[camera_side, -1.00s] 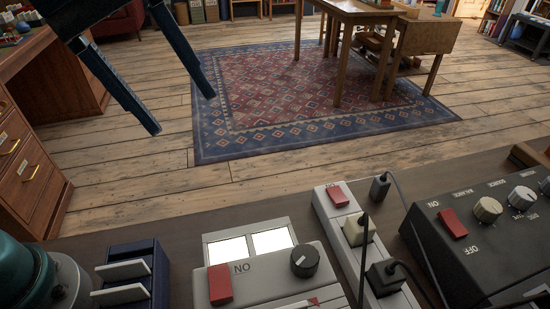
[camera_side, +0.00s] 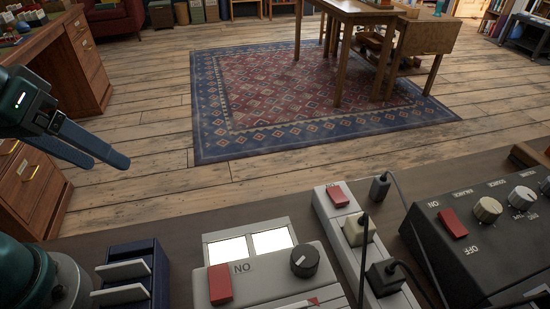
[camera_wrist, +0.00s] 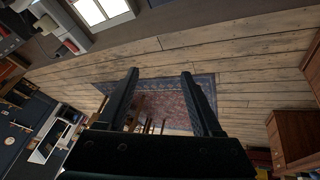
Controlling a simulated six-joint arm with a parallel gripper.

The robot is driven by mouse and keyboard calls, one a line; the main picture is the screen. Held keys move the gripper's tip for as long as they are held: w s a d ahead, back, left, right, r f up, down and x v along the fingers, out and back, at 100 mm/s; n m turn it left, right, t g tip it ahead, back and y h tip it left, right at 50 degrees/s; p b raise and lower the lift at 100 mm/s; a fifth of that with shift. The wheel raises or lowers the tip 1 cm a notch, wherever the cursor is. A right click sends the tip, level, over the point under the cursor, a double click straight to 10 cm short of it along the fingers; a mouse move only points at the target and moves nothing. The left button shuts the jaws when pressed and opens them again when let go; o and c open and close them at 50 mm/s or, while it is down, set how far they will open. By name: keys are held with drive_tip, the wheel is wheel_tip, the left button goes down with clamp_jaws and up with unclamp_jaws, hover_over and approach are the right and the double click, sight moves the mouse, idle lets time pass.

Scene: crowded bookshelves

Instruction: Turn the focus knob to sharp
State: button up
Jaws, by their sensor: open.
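A grey device (camera_side: 275,272) stands on the bench at the bottom of the side view, with a red switch (camera_side: 220,284) and a dark round knob (camera_side: 305,262) on top. No focus label is legible on the knob. Two lit white panels (camera_side: 249,247) sit behind it; they also show at the top of the wrist view (camera_wrist: 96,10). My gripper (camera_side: 108,163) is at the left of the side view, above the floor and well away from the knob. In the wrist view my gripper (camera_wrist: 160,74) is open and empty, over the rug. The knob is not visible there.
A power strip (camera_side: 349,235) with plugs and cables stands right of the device. Beyond it is a black control box (camera_side: 480,240) with several knobs. A blue slotted rack (camera_side: 130,275) is at the bottom left. The space above the bench looks clear.

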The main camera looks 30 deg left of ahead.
drive_tip(key=shift+s+a+f+m, duration=0.25)
drive_tip(key=shift+f+m, duration=0.15)
drive_tip(key=shift+m, duration=0.55)
drive_tip(key=shift+s+a+f+m, duration=0.15)
drive_tip(key=shift+a+f+m, duration=0.15)
drive_tip(key=shift+m, duration=0.65)
